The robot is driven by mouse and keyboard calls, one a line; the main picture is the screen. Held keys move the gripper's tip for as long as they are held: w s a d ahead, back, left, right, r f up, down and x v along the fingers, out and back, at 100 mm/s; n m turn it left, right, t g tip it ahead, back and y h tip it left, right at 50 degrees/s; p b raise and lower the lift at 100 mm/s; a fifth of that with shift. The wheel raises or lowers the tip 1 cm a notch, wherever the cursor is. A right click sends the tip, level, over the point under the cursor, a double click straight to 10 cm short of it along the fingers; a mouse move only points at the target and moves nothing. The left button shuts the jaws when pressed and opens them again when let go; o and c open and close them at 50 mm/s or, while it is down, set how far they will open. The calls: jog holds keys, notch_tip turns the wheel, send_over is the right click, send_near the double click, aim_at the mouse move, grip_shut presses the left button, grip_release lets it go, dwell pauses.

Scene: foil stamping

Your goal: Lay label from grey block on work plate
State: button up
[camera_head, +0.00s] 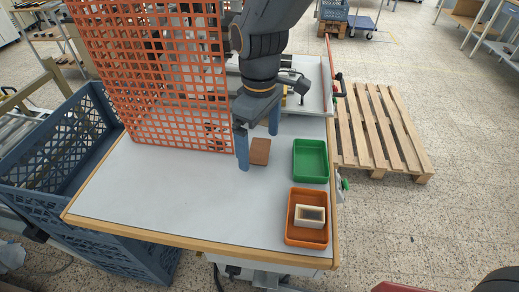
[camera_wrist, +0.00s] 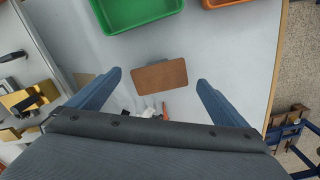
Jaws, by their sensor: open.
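A brown rectangular piece (camera_head: 260,151) rests on the white table (camera_head: 170,195) in the head view. In the wrist view the brown piece (camera_wrist: 160,77) lies between the fingers, with a gap on each side. I cannot tell whether it is the label, a block, or both. My gripper (camera_head: 257,147) is open above the table, with one finger to either side of the brown piece. It also shows open and empty in the wrist view (camera_wrist: 159,78). The work plate cannot be told for sure; a machine with a yellow part (camera_wrist: 30,101) stands at the left of the wrist view.
An empty green tray (camera_head: 295,176) stands right of my gripper. An orange mesh screen (camera_head: 150,75) stands behind on the left. The table's front left is clear.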

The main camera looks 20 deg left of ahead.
jog(key=shift+f, duration=0.25)
dwell(0.3)
jog(key=c, duration=1.3)
jog(key=shift+c, duration=0.6)
jog(key=shift+r, duration=0.1)
jog(key=shift+c, duration=0.2)
